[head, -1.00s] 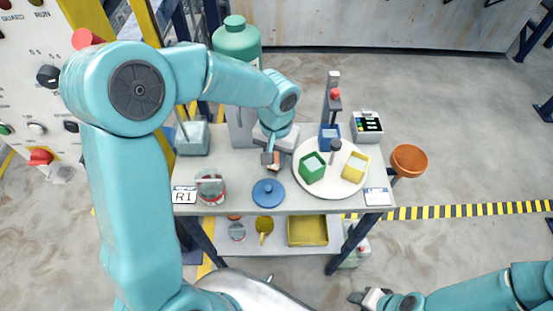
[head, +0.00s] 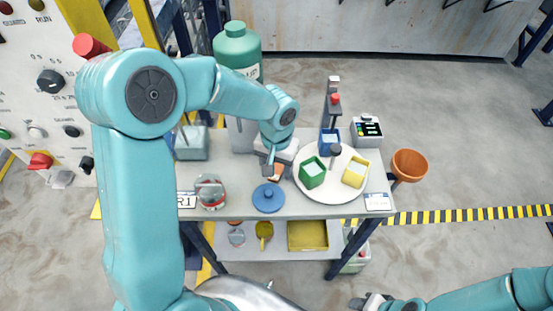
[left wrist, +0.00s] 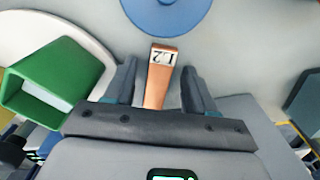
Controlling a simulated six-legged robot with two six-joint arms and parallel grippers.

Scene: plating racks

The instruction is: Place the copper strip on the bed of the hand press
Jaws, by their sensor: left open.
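The copper strip (left wrist: 158,85), with a white tag reading L2, lies on the grey table in the left wrist view. It also shows in the head view (head: 277,172), partly covered by the gripper. My left gripper (head: 269,170) is open, with its fingers on either side of the strip in the left wrist view (left wrist: 160,85); a gap shows on each side. An upright post with a red knob (head: 335,98) stands at the back of the table; I cannot tell if it is the hand press. My right gripper (head: 362,302) is at the bottom edge, its jaws unclear.
A blue round lid (head: 268,198) lies just in front of the strip. A glass vessel (head: 210,192) stands at left.

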